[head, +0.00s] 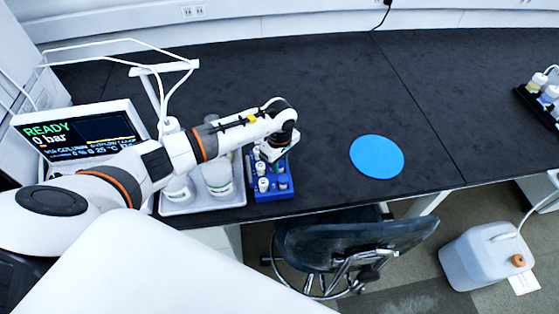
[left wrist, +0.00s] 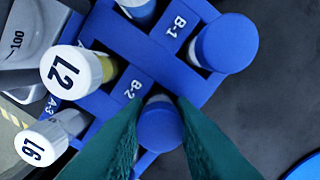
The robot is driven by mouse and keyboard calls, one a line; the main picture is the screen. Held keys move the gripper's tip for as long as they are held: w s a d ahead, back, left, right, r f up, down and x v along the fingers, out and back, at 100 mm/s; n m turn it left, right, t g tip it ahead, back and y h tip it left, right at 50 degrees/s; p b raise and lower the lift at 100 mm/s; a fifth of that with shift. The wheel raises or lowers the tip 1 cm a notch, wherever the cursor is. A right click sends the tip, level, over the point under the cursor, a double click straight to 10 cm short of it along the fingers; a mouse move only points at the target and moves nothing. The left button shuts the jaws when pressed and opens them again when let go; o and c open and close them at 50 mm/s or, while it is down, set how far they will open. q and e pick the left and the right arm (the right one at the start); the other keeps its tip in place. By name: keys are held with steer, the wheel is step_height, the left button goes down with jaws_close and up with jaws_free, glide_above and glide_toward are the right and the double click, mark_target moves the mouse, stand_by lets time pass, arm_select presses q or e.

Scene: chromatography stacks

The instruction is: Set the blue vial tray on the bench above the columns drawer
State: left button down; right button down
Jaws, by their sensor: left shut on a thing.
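The blue vial tray (head: 270,193), with white-capped and blue-capped vials, is near the bench's front edge, right of the grey bottle tray. I cannot tell whether it touches the bench. My left gripper (head: 274,158) is over its far part, pointing down. The fingers hide part of the tray. My right gripper is out of view. I cannot make out a columns drawer.
A grey tray (head: 205,205) with white bottles stands close left, beside a READY screen (head: 80,138). A flat blue disc (head: 377,156) lies to the right on otherwise clear black bench (head: 330,90). A chair (head: 350,240) and a jug (head: 487,258) stand below the front edge.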

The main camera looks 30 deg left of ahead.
arm_select(q)
steer(key=shift+f, duration=0.1)
steer(key=c, duration=1.2)
jaws_free()
steer(key=shift+r, duration=0.4)
step_height(320, 180, up, 12)
steer(key=b, duration=0.2)
steer(key=shift+f, duration=0.25)
